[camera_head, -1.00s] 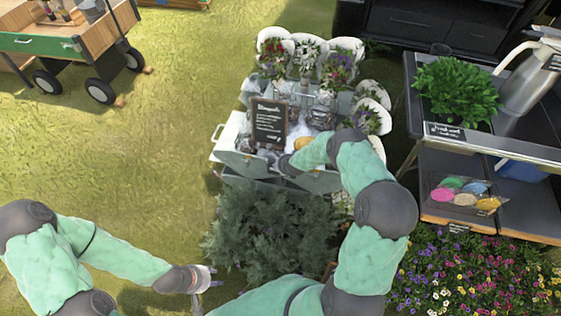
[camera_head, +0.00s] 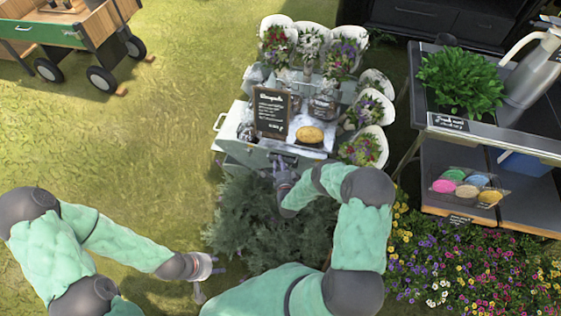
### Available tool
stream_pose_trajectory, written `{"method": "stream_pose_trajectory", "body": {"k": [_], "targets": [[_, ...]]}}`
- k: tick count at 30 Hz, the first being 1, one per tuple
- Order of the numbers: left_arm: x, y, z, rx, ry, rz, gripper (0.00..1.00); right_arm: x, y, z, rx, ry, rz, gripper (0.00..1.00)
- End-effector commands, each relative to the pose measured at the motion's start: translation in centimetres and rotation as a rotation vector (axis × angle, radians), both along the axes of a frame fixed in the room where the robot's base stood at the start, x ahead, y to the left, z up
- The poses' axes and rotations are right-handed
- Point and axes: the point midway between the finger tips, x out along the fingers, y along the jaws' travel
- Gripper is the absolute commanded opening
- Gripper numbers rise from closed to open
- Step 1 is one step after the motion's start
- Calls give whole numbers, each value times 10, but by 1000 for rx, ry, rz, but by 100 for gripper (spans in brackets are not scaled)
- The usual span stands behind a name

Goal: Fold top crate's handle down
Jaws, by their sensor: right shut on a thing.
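The grey top crate (camera_head: 240,152) stands in the middle of the view. A sign, a round yellow-brown item and jars are on or in it. My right gripper (camera_head: 282,172) is at the crate's front wall, seen from above. It is shut on what looks like the crate's front handle, a slim bar mostly hidden by the fingers. A pale side handle (camera_head: 219,122) sticks out at the crate's left. My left gripper (camera_head: 205,280) is open and empty over the grass at the lower left, away from the crate.
A grey-green bush (camera_head: 255,222) stands in front of the crate. White pots of flowers (camera_head: 308,48) are behind and right of it. A black table (camera_head: 467,128) with a herb tray and a pitcher (camera_head: 535,68) stands at right. A wooden cart (camera_head: 70,30) is at upper left. Grass at left is clear.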

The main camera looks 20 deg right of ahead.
Motion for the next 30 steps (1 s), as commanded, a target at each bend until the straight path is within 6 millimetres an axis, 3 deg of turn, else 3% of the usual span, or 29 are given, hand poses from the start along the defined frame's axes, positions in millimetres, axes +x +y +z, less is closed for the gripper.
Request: {"method": "stream_pose_trajectory", "body": {"k": [15,30], "targets": [[0,0,0,0,0,0,40,-1,1,-17,-162,-189,-1,0],[0,0,0,0,0,0,40,0,-1,-19,-202,-235,-2,0]]}}
